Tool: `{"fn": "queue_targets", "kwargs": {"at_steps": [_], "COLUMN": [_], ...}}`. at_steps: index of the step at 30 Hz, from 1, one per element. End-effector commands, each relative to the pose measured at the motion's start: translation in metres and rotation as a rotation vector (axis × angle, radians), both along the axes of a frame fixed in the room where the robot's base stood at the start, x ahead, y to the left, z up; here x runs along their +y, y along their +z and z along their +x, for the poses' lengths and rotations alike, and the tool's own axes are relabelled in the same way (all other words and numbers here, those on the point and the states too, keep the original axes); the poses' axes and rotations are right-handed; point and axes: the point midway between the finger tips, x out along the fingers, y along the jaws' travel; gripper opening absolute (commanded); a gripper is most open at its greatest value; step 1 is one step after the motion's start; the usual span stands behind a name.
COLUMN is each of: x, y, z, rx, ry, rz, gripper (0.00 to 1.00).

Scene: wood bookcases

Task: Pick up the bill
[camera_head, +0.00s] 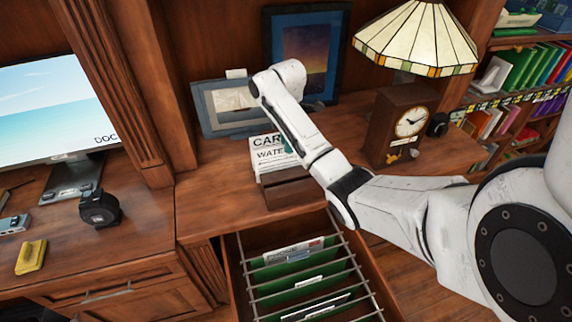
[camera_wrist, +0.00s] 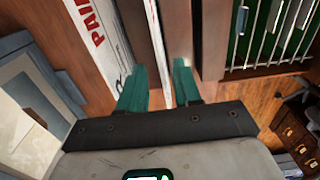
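Several white papers (camera_head: 266,150) stand in a wooden letter holder (camera_head: 290,188) on the desk. The front ones show "CAR" and "WATE", partly cut off by my arm. In the wrist view a white paper (camera_wrist: 88,35) with red letters "PAI" lies left of my fingers; I cannot tell for sure which paper is the bill. My gripper (camera_wrist: 158,84) has teal fingers spread apart at the holder. A thin white sheet edge (camera_wrist: 158,45) and a wooden panel show in line with the gap. Contact is not clear. In the head view the gripper is mostly hidden behind my arm.
An open drawer (camera_head: 240,284) with green hanging files is below the holder. A clock (camera_head: 408,125) and a lamp (camera_head: 416,40) stand to the right. Picture frames (camera_head: 306,50) are behind. A monitor (camera_head: 55,110) and a yellow object (camera_head: 31,257) are at the left.

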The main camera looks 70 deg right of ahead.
Motion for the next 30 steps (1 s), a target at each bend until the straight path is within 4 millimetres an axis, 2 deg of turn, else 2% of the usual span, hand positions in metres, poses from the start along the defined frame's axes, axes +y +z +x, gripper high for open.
{"fn": "queue_targets", "kwargs": {"at_steps": [7,15,24,30], "x": [0.001,0.003,0.003,0.003], "y": [-0.02,-0.056,-0.062,-0.062], "z": [0.0,0.0,0.001,0.001], "rx": [0.001,0.0,-0.002,-0.002], "ry": [-0.001,-0.001,-0.001,-0.001], "rz": [-0.001,0.0,-0.002,-0.002], "gripper": [0.33,0.33,0.33,0.15]}}
